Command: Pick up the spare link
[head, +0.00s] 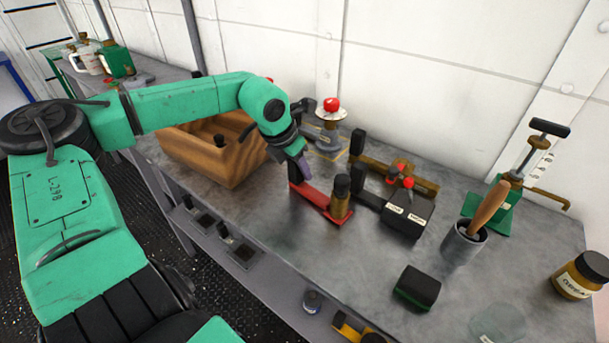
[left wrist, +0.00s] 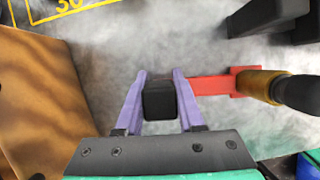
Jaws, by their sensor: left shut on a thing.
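The spare link, as I take it, is a red bar (head: 313,198) with a black block at one end and a brass post with a black cap at the other. In the left wrist view the red bar (left wrist: 208,86) runs right from the black block. My left gripper (head: 303,168) reaches down from the left at the block end. Its purple fingers (left wrist: 160,98) are shut on the black block, one on each side. Whether the bar is clear of the bench I cannot tell. My right gripper is not in view.
A wooden bin (head: 215,160) stands left of the gripper. A red-knobbed stand (head: 330,130) is behind, a brass valve piece (head: 385,172) and a labelled black block (head: 408,215) to the right. A cup with a wooden handle (head: 463,243) stands farther right.

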